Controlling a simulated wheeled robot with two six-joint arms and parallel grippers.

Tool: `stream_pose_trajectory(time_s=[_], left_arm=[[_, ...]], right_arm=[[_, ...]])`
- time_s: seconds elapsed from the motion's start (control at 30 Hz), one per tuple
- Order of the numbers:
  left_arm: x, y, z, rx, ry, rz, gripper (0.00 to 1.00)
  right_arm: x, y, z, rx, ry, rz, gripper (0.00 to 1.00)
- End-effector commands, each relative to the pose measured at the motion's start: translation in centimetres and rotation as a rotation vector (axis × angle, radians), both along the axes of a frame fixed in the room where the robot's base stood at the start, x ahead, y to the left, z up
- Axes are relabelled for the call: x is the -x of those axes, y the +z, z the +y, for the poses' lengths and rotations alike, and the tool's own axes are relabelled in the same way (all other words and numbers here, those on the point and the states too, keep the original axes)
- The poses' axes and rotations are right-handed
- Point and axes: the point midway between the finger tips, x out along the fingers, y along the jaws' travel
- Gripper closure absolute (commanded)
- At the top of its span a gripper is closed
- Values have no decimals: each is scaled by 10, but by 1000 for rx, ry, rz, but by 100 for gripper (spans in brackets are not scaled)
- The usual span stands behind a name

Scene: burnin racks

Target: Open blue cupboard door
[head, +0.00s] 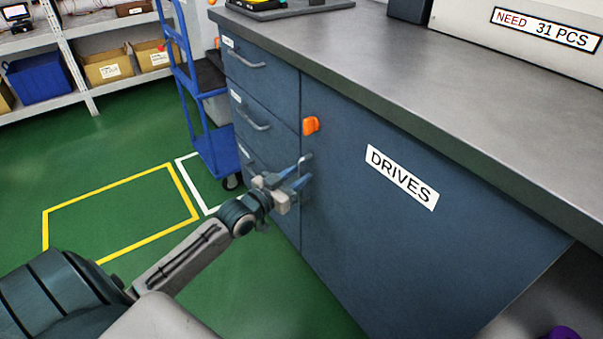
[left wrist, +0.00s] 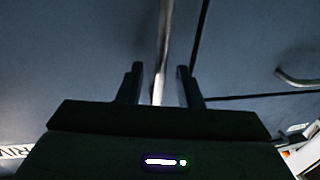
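The blue cupboard door (head: 400,240) carries a white "DRIVES" label (head: 401,177) and looks shut, flush with the cabinet front. An orange catch (head: 311,125) sits at its upper left edge. Its metal handle (head: 303,163) is upright near that same edge, partly hidden by my gripper. My left gripper (head: 297,178) is at the handle with its fingers apart. In the left wrist view, the handle bar (left wrist: 163,45) runs down between the two open fingers (left wrist: 160,88), with a gap on each side. My right gripper is not in view.
Blue drawers (head: 258,85) with metal handles are left of the door. A grey worktop (head: 400,70) overhangs the cabinet. A blue trolley (head: 215,150) stands beyond the drawers. Green floor (head: 120,225) with yellow and white lines is clear in front. Shelves with bins are at the back left.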

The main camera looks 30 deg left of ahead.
Motion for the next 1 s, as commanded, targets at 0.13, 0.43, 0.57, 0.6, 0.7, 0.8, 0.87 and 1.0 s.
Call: stream_pose_trajectory(time_s=[0.13, 0.43, 0.57, 0.6, 0.7, 0.8, 0.87, 1.0], left_arm=[[0, 0, 0, 0, 0, 0, 68], [0, 0, 0, 0, 0, 0, 100], [0, 0, 0, 0, 0, 1, 100], [0, 0, 0, 0, 1, 1, 100], [1, 0, 0, 0, 2, 1, 100], [2, 1, 1, 1, 4, 2, 100], [3, 1, 1, 1, 6, 2, 100], [6, 2, 2, 2, 12, 2, 100]], right_arm=[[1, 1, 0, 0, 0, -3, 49], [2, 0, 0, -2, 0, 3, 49], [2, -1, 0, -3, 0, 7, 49], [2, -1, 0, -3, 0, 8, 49], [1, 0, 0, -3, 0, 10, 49], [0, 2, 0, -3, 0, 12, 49], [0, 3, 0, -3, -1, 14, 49], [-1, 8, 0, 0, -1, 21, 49]])
